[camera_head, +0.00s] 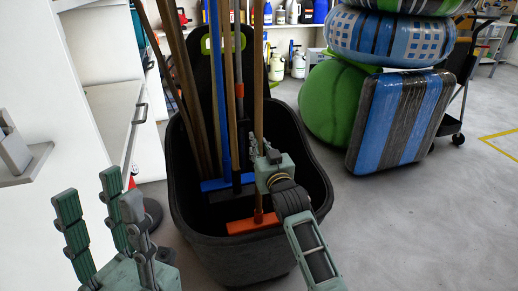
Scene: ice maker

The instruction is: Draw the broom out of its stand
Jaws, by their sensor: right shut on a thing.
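A broom with a long wooden handle (259,75) and an orange head (252,223) stands almost upright in the black bin-like stand (235,262). Its head is down inside the stand, near the front wall. My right gripper (258,150) is shut on the handle, above the orange head; the fingers partly hide the grip. My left gripper (100,215) is at the lower left, apart from the stand, its fingers spread and empty.
Other long handles, among them a blue broom (215,100), crowd the stand's left side. A white cabinet (120,100) is close on the left. Wrapped cushions (395,120) and a green bag (332,105) are at right. Grey floor (430,220) is clear at lower right.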

